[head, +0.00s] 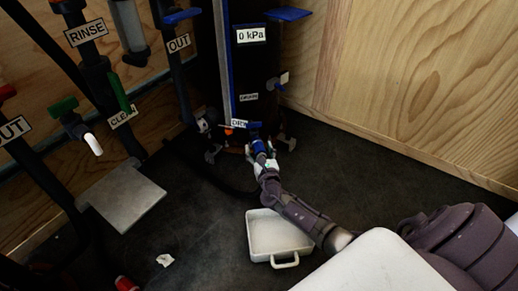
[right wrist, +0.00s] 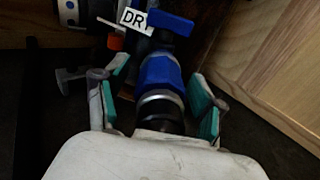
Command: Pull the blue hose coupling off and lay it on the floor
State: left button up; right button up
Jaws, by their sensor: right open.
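The blue hose coupling (head: 259,146) sits low at the foot of the dark column, just below a label that reads "DR" in part. In the right wrist view the coupling (right wrist: 160,75) is a blue sleeve with a dark ringed end towards me. My right gripper (head: 263,160) reaches it from the front. In the right wrist view its green-padded fingers (right wrist: 160,85) are open, one on each side of the coupling, with gaps visible on both sides. My left gripper is not in view.
A white tray with a handle (head: 263,250) lies on the dark floor below my right arm. Pipes and valves labelled RINSE, CLEAN and OUT line the left wall. Floor at right of the column is mostly clear.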

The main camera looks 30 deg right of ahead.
grip_shut()
dwell(0.3)
jog(key=shift+p+v, duration=1.25)
jog(key=shift+v, duration=1.7)
jog(key=shift+r, duration=0.1)
